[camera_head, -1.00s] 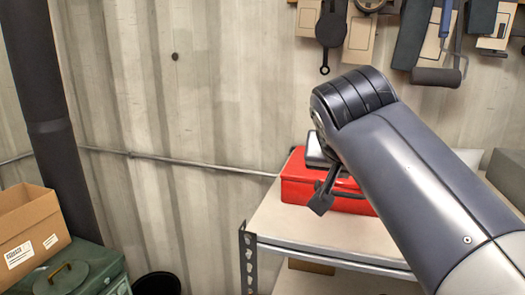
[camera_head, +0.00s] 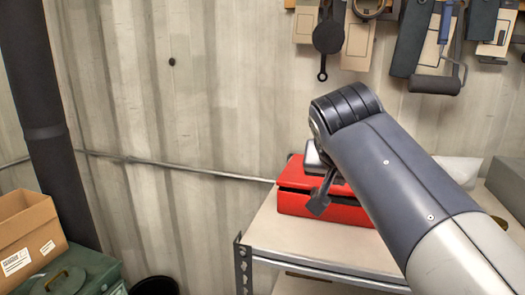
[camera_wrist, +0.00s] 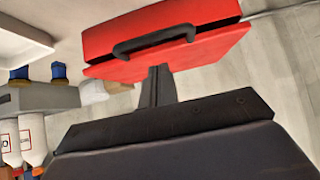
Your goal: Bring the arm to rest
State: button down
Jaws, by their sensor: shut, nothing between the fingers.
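My gripper (camera_head: 318,204) hangs below the end of my raised arm, in front of a red toolbox (camera_head: 295,203). In the wrist view my gripper (camera_wrist: 158,72) shows as a dark narrow pair of fingers, shut together with nothing between them. The red toolbox (camera_wrist: 205,52) with its dark handle lies beyond the fingertips in that view. The fingertips overlap its lower edge in the picture; I cannot tell how wide the gap is. My forearm hides part of the toolbox in the head view.
The toolbox stands on a metal shelf (camera_head: 310,242). Tools hang on the wall above, including a paint roller (camera_head: 435,85). A cardboard box (camera_head: 28,232) sits on a green case (camera_head: 95,272) at left. White bottles (camera_wrist: 33,138) show in the wrist view. The wall's middle is clear.

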notch_tip(320, 180, up, 8)
jog(key=w+g+p, duration=0.2)
jog(key=p, duration=0.6)
jog(key=shift+w+d+y, duration=0.25)
jog(key=shift+d+y, duration=0.15)
jog(key=shift+f, duration=0.1)
